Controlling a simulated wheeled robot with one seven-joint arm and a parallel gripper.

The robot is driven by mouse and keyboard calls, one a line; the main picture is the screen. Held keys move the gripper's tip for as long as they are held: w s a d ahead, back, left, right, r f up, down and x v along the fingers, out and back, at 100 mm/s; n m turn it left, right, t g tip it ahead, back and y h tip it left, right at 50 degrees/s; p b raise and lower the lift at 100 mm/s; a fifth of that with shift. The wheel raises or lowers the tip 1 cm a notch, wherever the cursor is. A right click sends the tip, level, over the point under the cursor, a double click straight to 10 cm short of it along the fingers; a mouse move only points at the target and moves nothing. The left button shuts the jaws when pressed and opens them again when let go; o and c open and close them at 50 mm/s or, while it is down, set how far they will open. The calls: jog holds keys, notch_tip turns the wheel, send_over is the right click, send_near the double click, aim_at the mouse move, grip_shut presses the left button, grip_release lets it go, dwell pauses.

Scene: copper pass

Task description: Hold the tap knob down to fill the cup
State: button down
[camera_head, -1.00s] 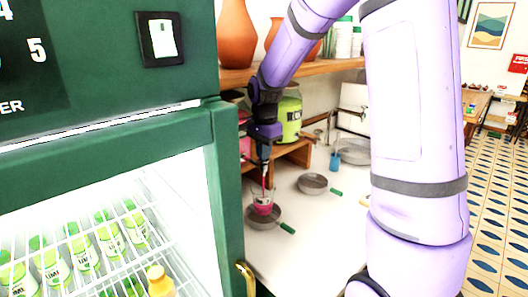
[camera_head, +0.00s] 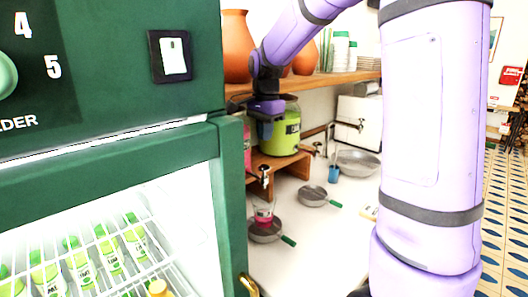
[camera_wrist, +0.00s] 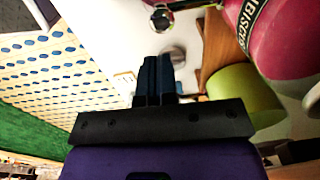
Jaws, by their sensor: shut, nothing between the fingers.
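A clear cup (camera_head: 264,203) with pink liquid in it stands in a round grey pan (camera_head: 263,236) on the white counter. The tap (camera_head: 264,170) hangs above the cup, and no pink stream shows below it. My gripper (camera_head: 266,131) is above the tap knob, apart from it and pointing down. The pink dispenser (camera_head: 247,147) is mostly hidden behind the green cabinet in the head view. In the wrist view my gripper (camera_wrist: 153,72) is shut and empty. There the pink dispenser (camera_wrist: 285,45) is at upper right, and a metal tap (camera_wrist: 162,19) lies beyond the fingertips.
A green dispenser (camera_head: 283,132) stands on a wooden stand (camera_head: 290,164) beside the pink one. Another grey pan (camera_head: 312,195) with a green handle and a blue cup (camera_head: 334,172) are farther right. A wooden shelf (camera_head: 318,82) with pots runs above. The green cabinet (camera_head: 232,190) stands close on the left.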

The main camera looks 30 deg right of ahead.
jog(key=shift+r, duration=2.05)
jog(key=s+a+n+t, duration=0.2)
jog(key=s+a+n, duration=0.2)
jog(key=s+n, duration=0.4)
jog(key=s+a+n+t, duration=0.3)
jog(key=s+n, duration=0.4)
jog(key=s, duration=1.2)
jog(key=shift+s+a+n, duration=0.15)
jog(key=shift+a+n, duration=0.25)
jog(key=shift+a, duration=0.45)
